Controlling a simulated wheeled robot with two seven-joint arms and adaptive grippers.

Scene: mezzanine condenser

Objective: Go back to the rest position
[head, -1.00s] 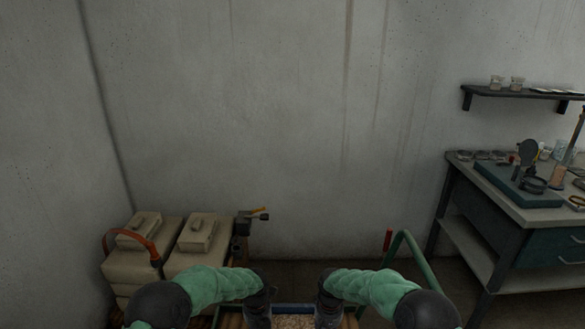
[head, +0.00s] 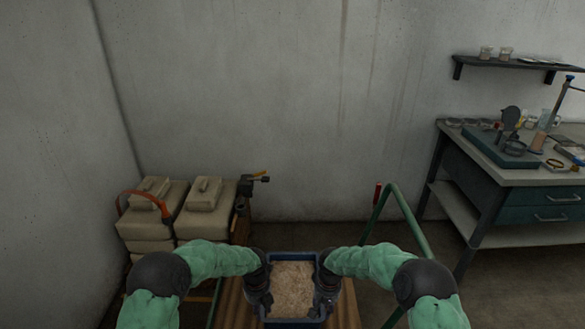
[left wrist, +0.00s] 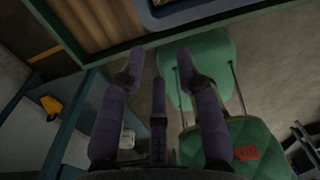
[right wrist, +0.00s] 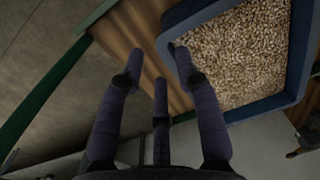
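My left gripper (head: 264,299) and my right gripper (head: 325,299) are held low in front of me, at the left and right sides of a blue bin (head: 293,255) filled with pale pellets (head: 292,290). In the left wrist view, the left gripper's fingers (left wrist: 158,68) are apart with nothing between them, and the bin's edge (left wrist: 180,14) shows at the top. In the right wrist view, the right gripper's fingers (right wrist: 152,62) are apart and empty, one overlapping the bin's corner; I cannot tell whether it touches.
The bin stands on a wooden slatted top (head: 236,297) with a green frame (head: 374,212). Stacked beige cases (head: 150,225) stand at left. A workbench (head: 462,185) with tools is at right, under a wall shelf (head: 510,62). A green padded seat (left wrist: 205,62) lies below the left gripper.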

